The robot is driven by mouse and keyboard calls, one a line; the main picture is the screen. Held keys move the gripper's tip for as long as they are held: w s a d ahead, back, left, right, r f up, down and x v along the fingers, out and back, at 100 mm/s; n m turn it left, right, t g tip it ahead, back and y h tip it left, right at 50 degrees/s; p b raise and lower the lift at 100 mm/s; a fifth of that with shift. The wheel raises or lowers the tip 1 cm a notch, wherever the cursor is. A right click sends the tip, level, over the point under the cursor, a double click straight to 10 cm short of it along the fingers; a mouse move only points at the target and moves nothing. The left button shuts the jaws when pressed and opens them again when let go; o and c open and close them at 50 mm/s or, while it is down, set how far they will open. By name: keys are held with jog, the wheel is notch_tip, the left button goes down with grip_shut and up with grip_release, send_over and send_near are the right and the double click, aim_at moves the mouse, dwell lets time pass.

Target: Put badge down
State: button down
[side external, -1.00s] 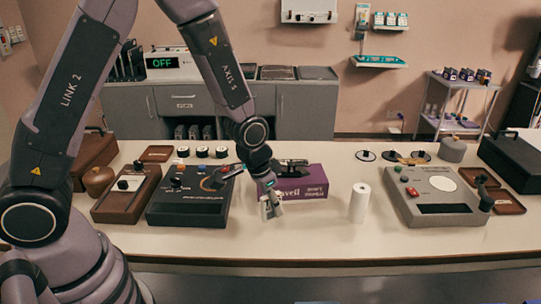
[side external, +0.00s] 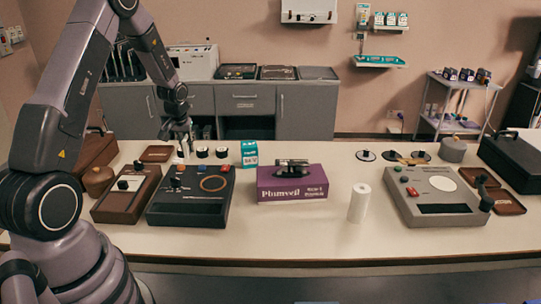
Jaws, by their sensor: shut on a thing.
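My gripper (side external: 181,143) is at the back left of the counter, pointing down, above the left end of a row of small round black-and-white pieces (side external: 212,152). It is shut on the badge (side external: 181,151), which shows only as a small pale patch at the fingertips. The badge is too small to make out in detail. I cannot tell whether it touches the counter. The leftmost round piece is hidden or blends with the badge.
A dark console (side external: 190,205) and a brown device (side external: 127,193) stand in front of the gripper. A brown tray (side external: 156,153) lies to its left. A teal box (side external: 250,155) and a purple box (side external: 292,190) stand to the right. Counter between the purple box and white roll (side external: 359,203) is clear.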

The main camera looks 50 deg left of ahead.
jog(key=w+a+f, duration=0.2)
jog(key=w, duration=0.1)
jog(key=w+a+f, duration=0.2)
jog(key=w+f, duration=0.1)
jog(key=w+a+f, duration=0.2)
jog(key=w+f, duration=0.1)
jog(key=shift+w+a+f, duration=0.1)
jog(key=shift+a+f, duration=0.1)
jog(key=shift+d+x, duration=0.1)
jog(key=shift+x, duration=0.75)
jog(key=shift+d+x, duration=0.15)
jog(key=shift+x, duration=0.75)
jog(key=shift+f, duration=0.1)
jog(key=shift+f, duration=0.15)
jog(key=c, duration=1.1)
grip_release()
